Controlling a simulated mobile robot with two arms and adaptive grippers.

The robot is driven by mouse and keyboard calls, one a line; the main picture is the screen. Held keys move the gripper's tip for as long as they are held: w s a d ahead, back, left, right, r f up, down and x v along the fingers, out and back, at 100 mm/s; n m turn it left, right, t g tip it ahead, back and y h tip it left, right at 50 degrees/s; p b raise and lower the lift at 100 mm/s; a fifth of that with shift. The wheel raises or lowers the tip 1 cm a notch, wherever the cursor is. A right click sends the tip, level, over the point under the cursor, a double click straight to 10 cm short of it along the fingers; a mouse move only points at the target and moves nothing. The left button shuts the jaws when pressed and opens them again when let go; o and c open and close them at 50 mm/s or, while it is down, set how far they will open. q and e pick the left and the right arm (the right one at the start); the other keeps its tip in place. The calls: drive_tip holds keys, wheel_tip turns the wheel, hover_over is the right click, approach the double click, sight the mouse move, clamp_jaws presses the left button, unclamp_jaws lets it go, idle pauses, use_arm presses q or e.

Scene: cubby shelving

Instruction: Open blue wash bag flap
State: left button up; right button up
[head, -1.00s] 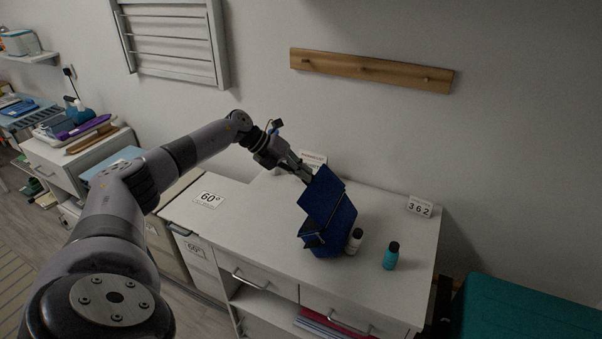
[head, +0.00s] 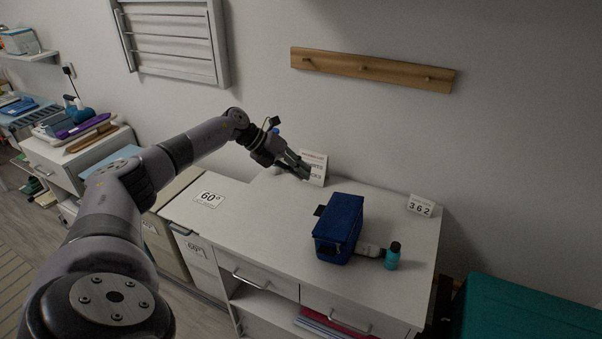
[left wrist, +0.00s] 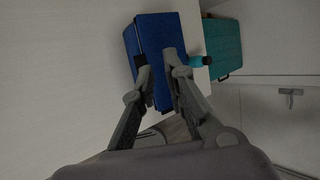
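The blue wash bag (head: 338,226) sits on the white cabinet top as a boxy shape. A flat blue panel covers its top, and a small dark tab sticks out on its left side. I cannot tell for sure whether the flap lies shut. My left gripper (head: 303,170) is behind and left of the bag, above the surface and apart from it. In the left wrist view the bag (left wrist: 158,32) shows beyond the parted, empty fingers (left wrist: 160,74). My right gripper is not in view.
A white bottle (head: 368,250) lies against the bag's right side, close to an upright teal bottle (head: 392,257). The cabinet top (head: 255,225) left of the bag is clear.

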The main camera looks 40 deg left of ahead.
use_arm(q)
drive_tip(key=v, duration=1.1)
drive_tip(key=shift+a, duration=0.1)
